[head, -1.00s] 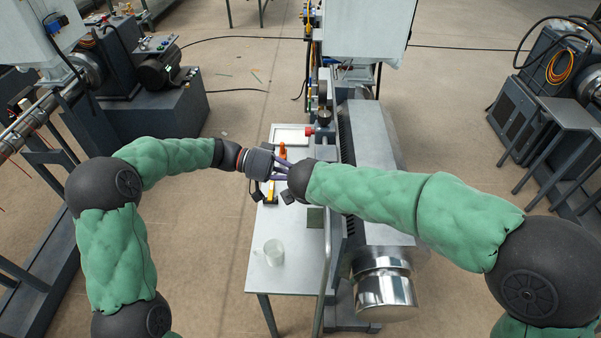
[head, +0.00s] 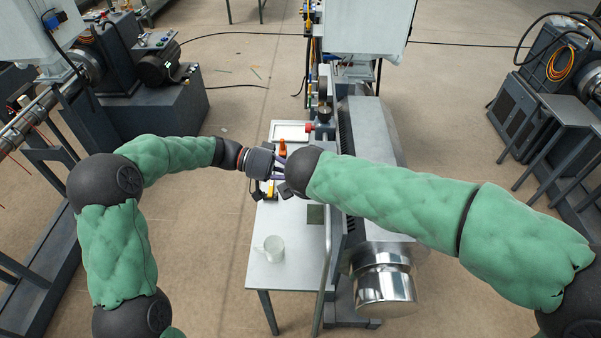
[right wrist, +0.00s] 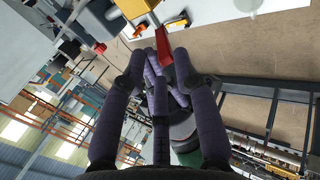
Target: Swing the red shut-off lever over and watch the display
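A red bar (right wrist: 164,46), likely the shut-off lever, shows in the right wrist view between and just beyond the fingertips of my right gripper (right wrist: 160,53). Its purple fingers are spread apart; I cannot tell whether any touches the bar. In the head view the right wrist hides this gripper. A red part (head: 309,128) shows by the machine there; I cannot tell whether it is the same lever. My left gripper (head: 281,168) is over the table, fingers pointing right, close to my right wrist. Its fingertips are hidden. I can make out no display reading.
A white table (head: 284,235) runs along the grey machine (head: 372,140). A clear cup (head: 273,249) stands near its front. An orange-handled tool (head: 282,146) and a white tray (head: 290,132) are at its back. A shiny metal cylinder (head: 384,290) sticks out at the machine's front.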

